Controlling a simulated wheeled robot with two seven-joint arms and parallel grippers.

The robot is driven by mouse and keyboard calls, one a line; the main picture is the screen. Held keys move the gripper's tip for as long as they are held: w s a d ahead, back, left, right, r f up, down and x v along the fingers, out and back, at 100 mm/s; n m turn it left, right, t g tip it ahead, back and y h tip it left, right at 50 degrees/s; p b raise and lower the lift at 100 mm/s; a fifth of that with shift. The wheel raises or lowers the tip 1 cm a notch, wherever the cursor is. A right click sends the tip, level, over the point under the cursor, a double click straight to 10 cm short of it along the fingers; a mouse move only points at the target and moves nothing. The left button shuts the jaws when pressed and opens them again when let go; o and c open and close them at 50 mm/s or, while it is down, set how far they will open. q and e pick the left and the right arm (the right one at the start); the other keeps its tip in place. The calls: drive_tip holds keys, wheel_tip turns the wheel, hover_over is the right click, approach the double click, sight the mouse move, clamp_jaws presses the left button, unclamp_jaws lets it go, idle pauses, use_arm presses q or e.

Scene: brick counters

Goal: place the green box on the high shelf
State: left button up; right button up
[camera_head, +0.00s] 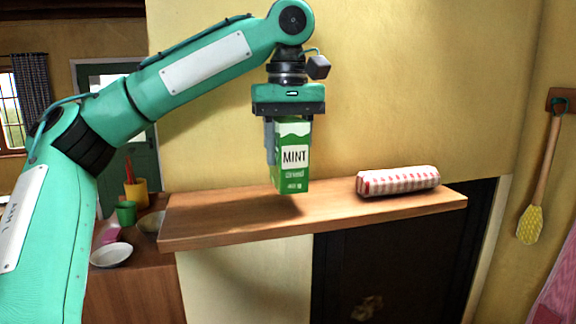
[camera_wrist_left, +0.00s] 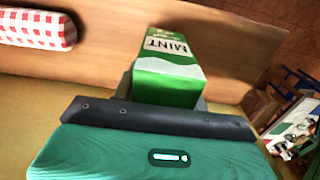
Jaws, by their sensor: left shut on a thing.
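The green box (camera_head: 292,158) has a white MINT label and hangs upright below my left gripper (camera_head: 291,125). The left gripper is shut on its upper part. The box is over the wooden shelf (camera_head: 225,216), with its lower end close to the shelf top; I cannot tell whether it touches. In the left wrist view the box (camera_wrist_left: 173,62) sticks out past the gripper above the wooden surface (camera_wrist_left: 110,62). My right gripper is not in view.
A red-and-white checked roll (camera_head: 398,181) lies on the right part of the shelf; it also shows in the left wrist view (camera_wrist_left: 38,28). The shelf's left part is clear. A lower counter at left holds a green cup (camera_head: 126,212) and a white plate (camera_head: 111,255). A yellow wall stands behind.

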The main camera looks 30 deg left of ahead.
sight(288, 119)
use_arm(q)
drive_tip(key=shift+s+d+f, duration=0.1)
drive_tip(key=shift+d+f, duration=0.05)
drive_tip(key=shift+f, duration=0.75)
drive_tip(key=shift+a+f, duration=0.2)
drive_tip(key=shift+f, duration=0.55)
drive_tip(key=shift+d, duration=0.1)
drive_tip(key=o, duration=0.8)
drive_tip(key=shift+c, duration=0.2)
drive_tip(key=shift+o, duration=1.2)
drive_tip(key=shift+f, duration=0.1)
drive_tip(key=shift+r, duration=6.2)
